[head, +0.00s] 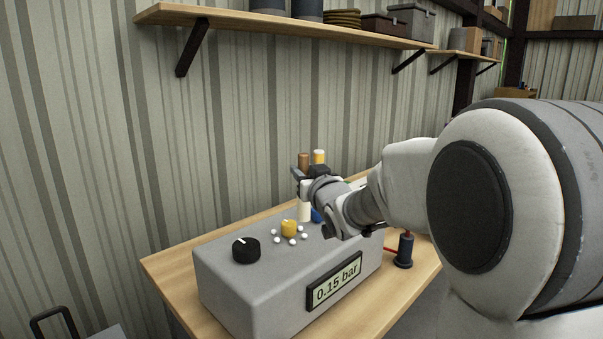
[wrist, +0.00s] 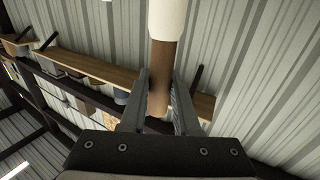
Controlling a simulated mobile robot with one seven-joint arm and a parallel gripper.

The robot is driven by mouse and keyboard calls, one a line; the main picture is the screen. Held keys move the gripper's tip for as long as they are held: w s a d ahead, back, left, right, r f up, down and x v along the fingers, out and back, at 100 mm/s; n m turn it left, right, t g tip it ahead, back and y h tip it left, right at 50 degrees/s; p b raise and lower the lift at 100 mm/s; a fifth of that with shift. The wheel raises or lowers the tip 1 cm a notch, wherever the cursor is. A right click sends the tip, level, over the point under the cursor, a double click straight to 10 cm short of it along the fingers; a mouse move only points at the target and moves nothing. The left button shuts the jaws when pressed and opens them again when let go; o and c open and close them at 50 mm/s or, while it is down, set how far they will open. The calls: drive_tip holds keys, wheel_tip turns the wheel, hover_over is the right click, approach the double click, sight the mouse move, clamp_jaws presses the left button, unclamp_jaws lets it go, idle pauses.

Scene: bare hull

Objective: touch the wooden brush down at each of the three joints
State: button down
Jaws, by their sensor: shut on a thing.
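The wooden brush (head: 304,160) is upright in my gripper (head: 301,175), its brown handle end up and its white end (head: 304,212) down, beside or behind the grey box's top. In the wrist view, the brown handle (wrist: 160,60) lies between the two fingers and the white end (wrist: 166,18) runs out of the frame's top. My gripper is shut on the handle. I cannot tell whether the white end touches anything. I cannot make out the three joints; my arm and the box hide much of the bench behind.
A grey box (head: 230,290) with a 0.15 bar display (head: 335,281), black knob (head: 246,250) and yellow knob (head: 289,228) stands on the wooden bench (head: 165,268). A dark cylinder (head: 404,252) stands right. A shelf (head: 270,25) hangs above.

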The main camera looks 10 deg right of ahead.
drive_tip(key=shift+w+d+r, duration=0.15)
drive_tip(key=shift+w+d, duration=0.1)
drive_tip(key=shift+d, duration=0.05)
drive_tip(key=w+d+p, duration=0.5)
drive_tip(key=w+d, duration=0.1)
drive_tip(key=d, duration=0.2)
wheel_tip(320, 180, down, 6)
drive_tip(key=b, duration=0.3)
drive_tip(key=shift+s+d+f+b, duration=0.2)
drive_tip(key=shift+d+f+b, duration=0.05)
drive_tip(key=shift+b, duration=0.05)
drive_tip(key=shift+f+b, duration=0.45)
drive_tip(key=shift+f, duration=0.05)
drive_tip(key=shift+r, duration=0.2)
wheel_tip(320, 180, up, 7)
drive_tip(key=p, duration=0.4)
idle(0.3)
